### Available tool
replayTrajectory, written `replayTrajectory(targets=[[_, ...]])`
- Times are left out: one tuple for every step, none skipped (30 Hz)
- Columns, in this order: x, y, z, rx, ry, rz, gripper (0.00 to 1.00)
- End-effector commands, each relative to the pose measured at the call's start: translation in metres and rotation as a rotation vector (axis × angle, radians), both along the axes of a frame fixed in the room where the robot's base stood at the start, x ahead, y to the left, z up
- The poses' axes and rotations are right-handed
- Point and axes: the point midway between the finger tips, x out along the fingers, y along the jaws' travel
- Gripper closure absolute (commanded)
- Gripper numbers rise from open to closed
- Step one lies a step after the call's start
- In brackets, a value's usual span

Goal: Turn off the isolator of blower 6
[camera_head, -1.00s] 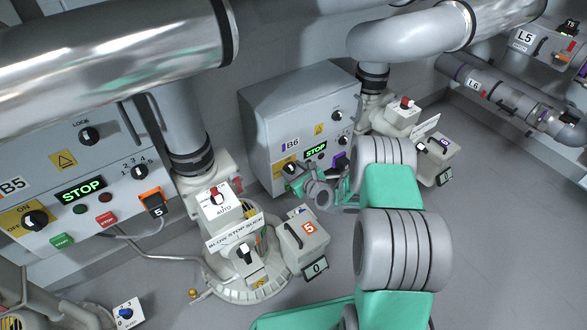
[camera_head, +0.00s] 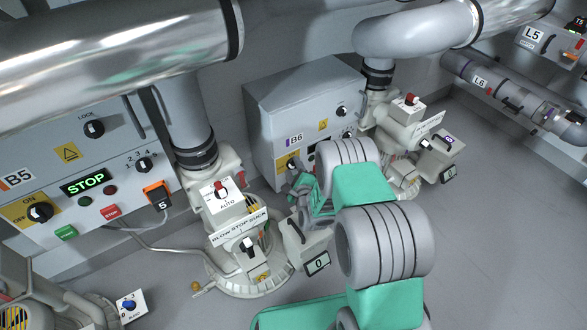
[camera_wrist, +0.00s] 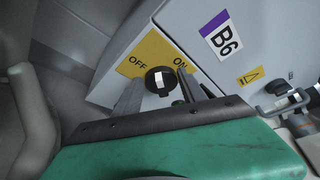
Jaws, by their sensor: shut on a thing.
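The isolator of blower 6 is a black rotary knob (camera_wrist: 161,77) with a white pointer mark, on a yellow plate (camera_wrist: 131,66) marked OFF on the left and ON on the right. In the wrist view the pointer stands about upright in the picture, between the two words. My gripper (camera_wrist: 158,84) has one grey finger on each side of the knob and is shut on it. In the head view my gripper (camera_head: 303,187) is at the lower left of the B6 cabinet (camera_head: 272,122), where my arm hides much of the panel.
The B5 cabinet (camera_head: 55,150) with its lit STOP display stands at left. The blower 5 valve unit (camera_head: 232,215) stands close left of my arm, and another unit (camera_head: 405,120) is right of B6. Large pipes (camera_head: 110,55) run overhead. Floor at right is clear.

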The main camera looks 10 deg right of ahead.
Motion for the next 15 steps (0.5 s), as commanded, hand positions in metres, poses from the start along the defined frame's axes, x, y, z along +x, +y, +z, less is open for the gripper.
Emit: replayTrajectory(targets=[[-0.0005,0.0004,-0.0014,-0.014,-0.004,0.000,0.92],[-0.0006,0.0005,-0.0017,-0.021,-0.006,0.000,0.92],[-0.0006,0.0007,-0.0018,-0.029,-0.010,0.001,0.92],[-0.0006,0.0007,-0.0019,-0.035,-0.012,0.000,0.92],[-0.0008,0.0006,-0.0020,-0.040,-0.015,0.000,0.92],[-0.0008,0.0006,-0.0020,-0.044,-0.017,0.000,0.92],[-0.0008,0.0005,-0.0020,-0.046,-0.018,0.000,0.92],[-0.0008,0.0005,-0.0020,-0.048,-0.019,0.000,0.92],[-0.0008,0.0004,-0.0021,-0.050,-0.020,-0.001,0.92],[-0.0008,0.0003,-0.0021,-0.051,-0.020,0.000,0.92],[-0.0007,0.0003,-0.0020,-0.052,-0.020,0.000,0.92],[-0.0008,0.0002,-0.0021,-0.052,-0.019,-0.001,0.92],[-0.0007,0.0001,-0.0020,-0.052,-0.019,-0.001,0.92],[-0.0007,0.0001,-0.0020,-0.052,-0.019,-0.001,0.92],[-0.0007,0.0001,-0.0020,-0.051,-0.019,-0.001,0.92]])
